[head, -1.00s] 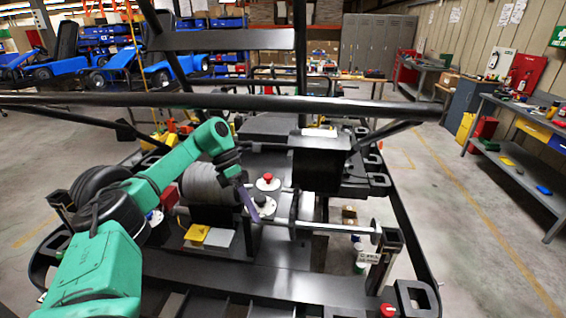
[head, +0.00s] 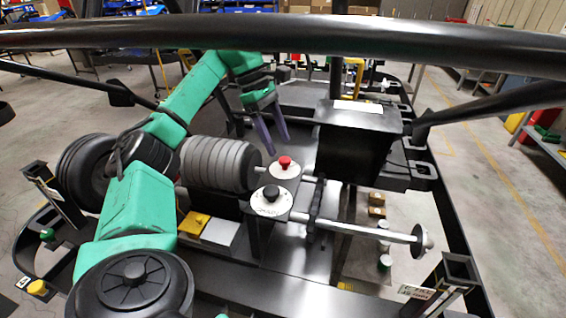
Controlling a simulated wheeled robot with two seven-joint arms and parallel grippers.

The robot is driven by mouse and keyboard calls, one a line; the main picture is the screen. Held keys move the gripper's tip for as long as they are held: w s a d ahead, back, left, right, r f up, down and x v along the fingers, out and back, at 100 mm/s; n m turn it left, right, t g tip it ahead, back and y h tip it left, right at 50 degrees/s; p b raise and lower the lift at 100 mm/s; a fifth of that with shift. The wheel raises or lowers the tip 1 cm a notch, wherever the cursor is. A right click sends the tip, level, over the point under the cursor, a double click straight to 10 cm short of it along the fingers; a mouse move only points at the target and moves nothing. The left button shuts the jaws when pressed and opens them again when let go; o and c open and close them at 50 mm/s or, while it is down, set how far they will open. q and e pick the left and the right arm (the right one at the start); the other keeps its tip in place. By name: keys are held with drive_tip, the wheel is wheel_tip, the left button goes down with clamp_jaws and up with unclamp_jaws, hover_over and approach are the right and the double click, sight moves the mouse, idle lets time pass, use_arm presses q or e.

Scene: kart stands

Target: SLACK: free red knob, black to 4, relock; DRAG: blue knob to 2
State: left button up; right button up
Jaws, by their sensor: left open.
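The red knob (head: 284,162) stands on a small white dial plate (head: 291,172). The black knob (head: 270,193) sits just in front of it on a larger white dial (head: 272,209); the dial's marks are too small to read. My left gripper (head: 278,147) is open and empty, fingers pointing down, just behind and above the red knob and apart from it. I cannot make out a blue knob in the head view. My right gripper is out of view.
A black box (head: 357,140) stands to the right, and a steel bar (head: 370,230) runs front right. A thick black rail (head: 300,32) crosses the top of the picture. Yellow and white blocks (head: 220,232) sit front left.

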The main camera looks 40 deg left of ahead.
sight(284, 159)
use_arm(q)
drive_tip(key=f, duration=0.2)
drive_tip(key=w+f, duration=0.1)
drive_tip(key=f, duration=0.1)
drive_tip(key=shift+w+f, duration=0.1)
drive_tip(key=shift+w, duration=0.1)
drive_tip(key=shift+f, duration=0.45)
drive_tip(key=shift+s+d+r, duration=0.1)
drive_tip(key=shift+d+r, duration=0.05)
drive_tip(key=shift+d, duration=0.1)
drive_tip(key=shift+s+d+r, duration=0.1)
drive_tip(key=c, duration=0.4)
clamp_jaws()
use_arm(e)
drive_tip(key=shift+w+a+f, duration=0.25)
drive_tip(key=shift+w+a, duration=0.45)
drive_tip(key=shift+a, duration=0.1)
